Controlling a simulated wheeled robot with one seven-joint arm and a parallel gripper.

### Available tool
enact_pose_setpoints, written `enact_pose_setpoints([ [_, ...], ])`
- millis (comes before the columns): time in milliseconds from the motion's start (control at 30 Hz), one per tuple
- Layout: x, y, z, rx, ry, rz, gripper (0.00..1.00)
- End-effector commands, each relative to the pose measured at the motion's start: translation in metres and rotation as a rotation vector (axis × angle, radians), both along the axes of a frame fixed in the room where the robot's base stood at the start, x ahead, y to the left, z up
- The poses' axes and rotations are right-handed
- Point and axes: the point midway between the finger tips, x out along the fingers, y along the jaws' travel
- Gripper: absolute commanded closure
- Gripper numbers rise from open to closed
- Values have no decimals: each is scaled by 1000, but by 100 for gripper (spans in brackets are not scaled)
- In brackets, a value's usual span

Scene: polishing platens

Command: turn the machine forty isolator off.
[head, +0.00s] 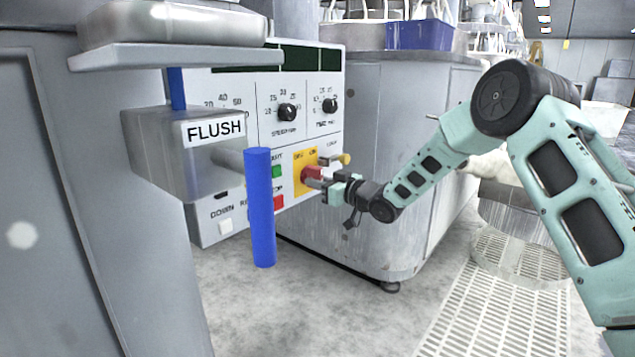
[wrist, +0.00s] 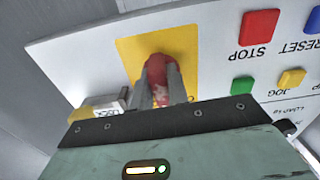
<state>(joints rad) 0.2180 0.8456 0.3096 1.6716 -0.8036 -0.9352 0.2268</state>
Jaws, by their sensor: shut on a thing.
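The isolator is a red handle (head: 311,173) on a yellow plate (head: 299,190), at the lower right of the white control panel. In the wrist view the red handle (wrist: 158,65) stands out from its yellow plate (wrist: 128,55). My gripper (head: 322,182) has come to the panel from the right. Its two grey fingers (wrist: 160,92) lie one on each side of the handle and are shut on it. The handle's near end shows between the fingers. The plate's lettering is partly hidden, so I cannot read the handle's position.
A grey box marked FLUSH (head: 165,150) with a blue lever (head: 261,210) stands out left of the isolator. A red STOP button (wrist: 259,27) and a green button (wrist: 242,88) are close beside the plate. Open floor (head: 330,310) lies in front.

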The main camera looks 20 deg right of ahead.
Motion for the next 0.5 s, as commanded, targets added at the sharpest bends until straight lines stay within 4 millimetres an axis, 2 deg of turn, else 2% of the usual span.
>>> enact_pose_setpoints([
  [500, 2, -3, 0, -383, -279, 0, 100],
])
